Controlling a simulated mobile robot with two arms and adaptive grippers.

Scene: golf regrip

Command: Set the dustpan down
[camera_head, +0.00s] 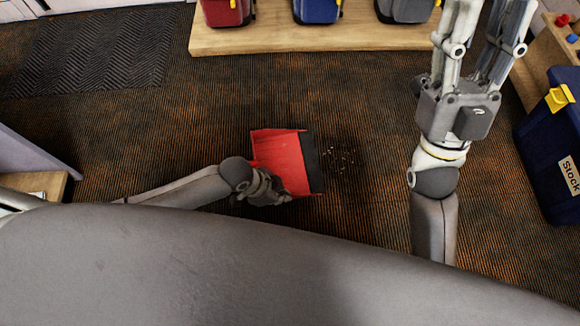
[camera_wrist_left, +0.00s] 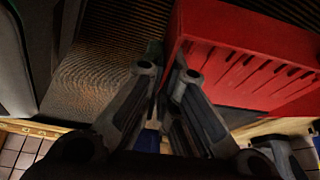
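The red dustpan (camera_head: 284,162) is at the middle of the head view, its black lip (camera_head: 313,160) facing right. My left gripper (camera_head: 264,188) is at its lower left edge, its fingers close together on the dustpan. In the left wrist view the dustpan (camera_wrist_left: 240,60) fills the upper right, and the finger pair (camera_wrist_left: 163,75) closes at its near corner. The gripped part is mostly hidden. I cannot tell how high the dustpan is above the floor. My right gripper (camera_head: 484,35) points to the top of the head view, fingers apart, tips near or past the frame edge.
Small light crumbs (camera_head: 342,159) lie on the striped carpet just right of the lip. A wooden shelf (camera_head: 300,42) with red, blue and grey bins stands at the back. A dark blue bin (camera_head: 553,150) labelled "Stock" is at the right.

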